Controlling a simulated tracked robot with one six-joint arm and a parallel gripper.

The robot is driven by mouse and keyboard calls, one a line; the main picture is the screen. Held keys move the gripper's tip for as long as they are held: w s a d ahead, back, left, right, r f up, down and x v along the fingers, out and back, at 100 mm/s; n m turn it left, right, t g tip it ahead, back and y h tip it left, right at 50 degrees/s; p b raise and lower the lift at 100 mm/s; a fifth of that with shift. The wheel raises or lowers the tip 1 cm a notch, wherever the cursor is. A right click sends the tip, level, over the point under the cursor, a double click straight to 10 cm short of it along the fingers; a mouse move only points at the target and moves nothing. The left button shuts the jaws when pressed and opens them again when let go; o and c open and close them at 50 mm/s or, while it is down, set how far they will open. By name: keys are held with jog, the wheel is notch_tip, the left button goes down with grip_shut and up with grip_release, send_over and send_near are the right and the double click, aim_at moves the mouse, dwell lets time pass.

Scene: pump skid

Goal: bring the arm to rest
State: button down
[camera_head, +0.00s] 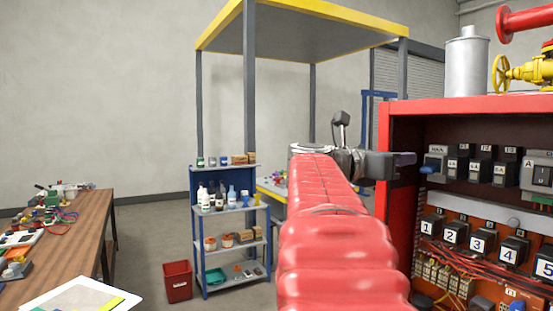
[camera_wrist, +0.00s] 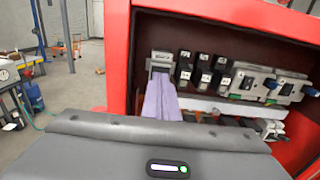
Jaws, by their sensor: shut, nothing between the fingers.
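My arm, in a red ribbed sleeve, reaches forward through the middle of the head view. My gripper (camera_head: 408,158) is at its far end, pointing right across the left edge of the open red cabinet (camera_head: 384,200). In the wrist view my gripper (camera_wrist: 160,84) shows as a narrow purple-grey shape before the cabinet's upper row, close to the leftmost grey device. Its fingers are shut with nothing between them. I cannot tell whether the fingertips touch anything. My sleeve hides part of the floor and cabinet side.
The cabinet holds numbered black switches (camera_head: 478,242) and loose red wires. A silver cylinder (camera_head: 467,65) and yellow valve (camera_head: 525,72) stand above it. A blue shelf (camera_head: 196,225), red bin (camera_head: 177,281) and wooden bench (camera_head: 75,240) are left. Floor between bench and shelf is partly clear.

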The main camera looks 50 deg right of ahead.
jog(key=shift+w+a, duration=0.2)
jog(key=shift+a, duration=0.3)
dwell(0.3)
jog(key=w+a+f+m+t+y, duration=0.3)
jog(key=w+a+f+t, duration=0.2)
jog(key=w+a+f, duration=0.5)
jog(key=w+a+f+m+t+y, duration=0.3)
jog(key=w+a+f+t, duration=0.3)
jog(key=a+f, duration=0.6)
jog(key=a+f+m+y, duration=0.2)
jog(key=a+f, duration=0.4)
jog(key=a, duration=0.4)
jog(key=a+f+m+t+y, duration=0.1)
jog(key=a+f+m+y, duration=0.2)
jog(key=a, duration=0.7)
jog(key=a+f+m+y, duration=0.2)
jog(key=a+f+y, duration=0.3)
jog(key=a+f, duration=0.5)
jog(key=shift+a+t+y, duration=0.2)
jog(key=shift+t+y, duration=0.1)
